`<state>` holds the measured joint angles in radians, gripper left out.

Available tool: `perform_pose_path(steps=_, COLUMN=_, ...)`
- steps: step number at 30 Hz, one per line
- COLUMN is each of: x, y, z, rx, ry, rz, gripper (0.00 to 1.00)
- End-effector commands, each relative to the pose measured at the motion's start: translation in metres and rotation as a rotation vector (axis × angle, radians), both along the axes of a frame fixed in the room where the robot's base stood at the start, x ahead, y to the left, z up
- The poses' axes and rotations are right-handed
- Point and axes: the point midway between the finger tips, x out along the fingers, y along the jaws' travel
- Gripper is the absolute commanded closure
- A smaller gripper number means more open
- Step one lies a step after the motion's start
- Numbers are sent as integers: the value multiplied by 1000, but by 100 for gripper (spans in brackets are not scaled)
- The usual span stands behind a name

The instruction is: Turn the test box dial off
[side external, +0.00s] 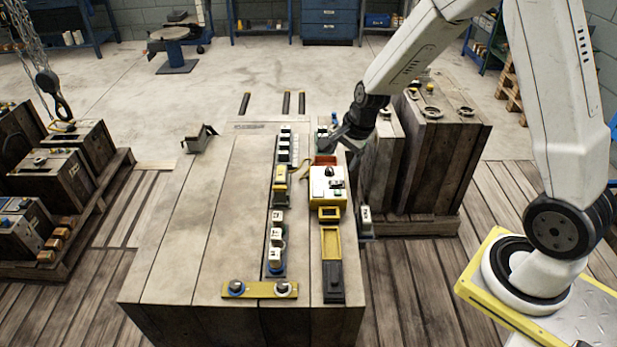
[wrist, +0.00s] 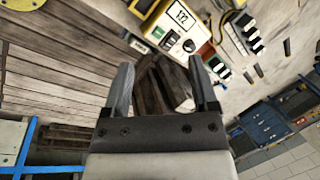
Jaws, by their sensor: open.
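The test box (side external: 320,196) is a yellow and white box on the wooden workbench, right of the bench's middle. Its black dial (side external: 328,171) is on the top face. I cannot read the dial's setting. My gripper (side external: 326,146) is beyond the box, above the bench and apart from the dial. In the wrist view my gripper (wrist: 160,72) has its two fingers wide apart with nothing between them.
A rail of switches and terminal blocks (side external: 276,235) runs left of the box. A yellow tray (side external: 331,244) lies nearer on the bench. Wooden crates (side external: 440,150) stand at the right. The bench's left side is largely clear.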

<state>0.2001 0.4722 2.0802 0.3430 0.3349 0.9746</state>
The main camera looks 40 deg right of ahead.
Motion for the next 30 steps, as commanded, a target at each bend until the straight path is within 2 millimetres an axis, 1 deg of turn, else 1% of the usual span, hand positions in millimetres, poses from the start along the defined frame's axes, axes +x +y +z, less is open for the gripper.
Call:
perform_pose_path(steps=1, x=10, y=-9, z=-8, rx=34, ry=2, rz=-105, gripper=25)
perform_pose_path(steps=3, x=22, y=-19, z=-16, rx=81, ry=2, rz=-253, gripper=25)
perform_pose_path(steps=9, x=53, y=-52, z=-44, rx=224, ry=1, rz=-673, gripper=25)
perform_pose_path(steps=15, x=76, y=-85, z=-72, rx=364, ry=-2, rz=-1062, gripper=25)
perform_pose_path(steps=18, x=83, y=-97, z=-83, rx=419, ry=-2, rz=-1207, gripper=25)
perform_pose_path(steps=21, x=88, y=-106, z=-90, rx=457, ry=-3, rz=-1303, gripper=25)
perform_pose_path(steps=24, x=90, y=-109, z=-94, rx=477, ry=-3, rz=-1352, gripper=25)
perform_pose_path(steps=30, x=91, y=-110, z=-95, rx=482, ry=-4, rz=-1367, gripper=25)
